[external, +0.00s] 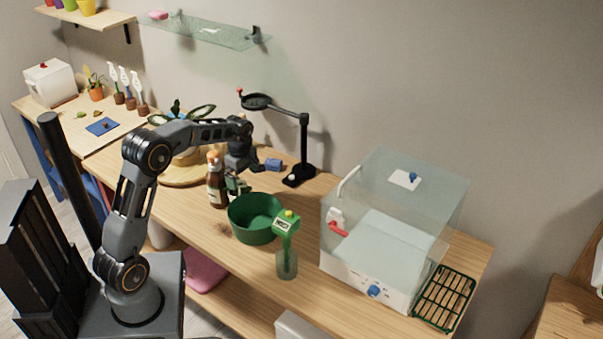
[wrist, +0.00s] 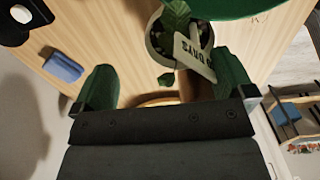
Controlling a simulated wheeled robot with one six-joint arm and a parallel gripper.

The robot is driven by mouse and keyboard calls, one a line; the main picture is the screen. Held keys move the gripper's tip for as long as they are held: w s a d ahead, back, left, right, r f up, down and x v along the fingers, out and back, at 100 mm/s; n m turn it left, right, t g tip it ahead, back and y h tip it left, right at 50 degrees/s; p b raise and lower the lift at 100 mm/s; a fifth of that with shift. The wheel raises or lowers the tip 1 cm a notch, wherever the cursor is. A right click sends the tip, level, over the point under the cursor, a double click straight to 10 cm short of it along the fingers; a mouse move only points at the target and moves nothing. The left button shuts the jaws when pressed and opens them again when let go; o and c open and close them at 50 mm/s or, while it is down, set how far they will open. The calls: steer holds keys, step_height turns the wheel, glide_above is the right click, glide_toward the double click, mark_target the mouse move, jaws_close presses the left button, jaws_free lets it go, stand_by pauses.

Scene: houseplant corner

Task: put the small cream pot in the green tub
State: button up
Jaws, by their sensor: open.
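The green tub (external: 239,236) stands open on the wooden bench in the external view, and part of it shows at the top of the wrist view (wrist: 225,8). A small pale pot (wrist: 153,48), seemingly the cream one, sits on the bench in the wrist view. It holds a leafy plant and a white lettered tag (wrist: 194,56). My gripper (wrist: 164,66) is open, its green fingers on either side and short of the pot, with nothing held. In the external view my gripper (external: 238,180) points down behind the bottle, and the pot is mostly hidden there.
A brown bottle (external: 217,187) stands close left of the tub. A blue block (wrist: 62,67) and a black stand (external: 304,150) are behind. A green-headed gauge in a glass (external: 287,264) is right of the tub, then a clear-lidded box (external: 345,268).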

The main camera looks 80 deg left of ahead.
mark_target(245, 191)
steer(key=shift+r, duration=2.2)
steer(key=d+r+m+t, duration=0.1)
steer(key=d+r+m, duration=0.1)
steer(key=d+m, duration=0.65)
steer(key=d+r+m+t, duration=0.15)
steer(key=d+m, duration=0.25)
steer(key=d, duration=0.9)
steer(key=s+d+f+m, duration=0.1)
steer(key=s+d+m, duration=0.3)
steer(key=d+m, duration=0.3)
steer(key=s+d+f+m+t, duration=0.1)
steer(key=s+d+m, duration=0.4)
steer(key=d+m, duration=0.2)
steer(key=shift+d+f, duration=0.25)
steer(key=shift+d, duration=0.05)
steer(key=shift+s+m, duration=0.1)
steer(key=shift+m, duration=0.15)
